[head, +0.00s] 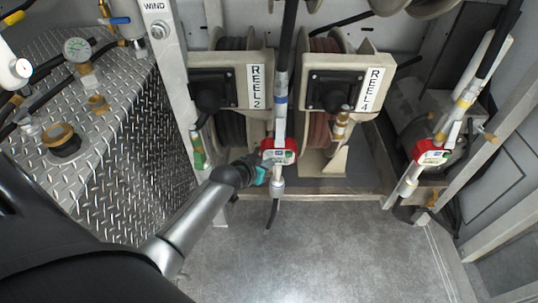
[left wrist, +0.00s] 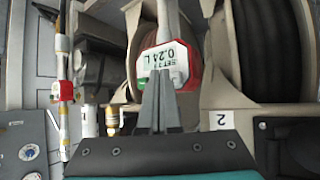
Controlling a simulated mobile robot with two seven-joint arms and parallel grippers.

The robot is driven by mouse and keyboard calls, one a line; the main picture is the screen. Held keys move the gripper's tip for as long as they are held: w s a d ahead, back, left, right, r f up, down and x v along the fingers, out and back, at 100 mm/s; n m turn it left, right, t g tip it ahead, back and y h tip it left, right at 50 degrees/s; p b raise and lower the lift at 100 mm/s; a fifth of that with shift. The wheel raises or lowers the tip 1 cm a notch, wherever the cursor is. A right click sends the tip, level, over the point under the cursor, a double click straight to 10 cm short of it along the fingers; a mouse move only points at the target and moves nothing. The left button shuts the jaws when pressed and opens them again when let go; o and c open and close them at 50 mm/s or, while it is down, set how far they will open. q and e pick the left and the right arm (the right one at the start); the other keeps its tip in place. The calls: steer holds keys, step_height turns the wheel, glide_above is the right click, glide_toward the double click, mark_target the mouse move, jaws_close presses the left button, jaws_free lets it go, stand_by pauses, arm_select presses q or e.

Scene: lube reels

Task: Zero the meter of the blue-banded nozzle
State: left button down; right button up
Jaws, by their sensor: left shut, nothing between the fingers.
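The blue-banded nozzle (head: 280,120) hangs upright in front of the reels, with a blue band on its upper part. Its meter (head: 279,151) is a red and green body with a pale display. In the left wrist view the meter (left wrist: 172,62) appears upside down and its display reads about 0.24 L. My left gripper (head: 268,165) is shut and empty, at the lower left of the meter. In the left wrist view its fingertips (left wrist: 160,76) overlap the meter's lower edge; I cannot tell whether they touch. My right gripper is not in view.
Reel 2 (head: 232,78) and reel 4 (head: 345,80) stand behind. A yellow-banded nozzle with a red meter (head: 432,155) hangs at right. A green-marked hose end (head: 197,150) is left. A diamond-plate tank (head: 100,130) fills the left side. The floor (head: 310,255) is clear.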

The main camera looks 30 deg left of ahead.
arm_select(q)
steer(key=shift+w, duration=0.1)
stand_by(0.3)
steer(key=shift+w+a, duration=0.25)
steer(key=shift+w, duration=0.05)
steer(key=shift+w+a+b, duration=0.35)
steer(key=shift+w, duration=0.2)
stand_by(0.9)
stand_by(0.4)
steer(key=shift+s+d+p, duration=0.6)
steer(key=shift+s+p, duration=0.3)
steer(key=shift+p, duration=0.05)
steer(key=shift+s, duration=0.1)
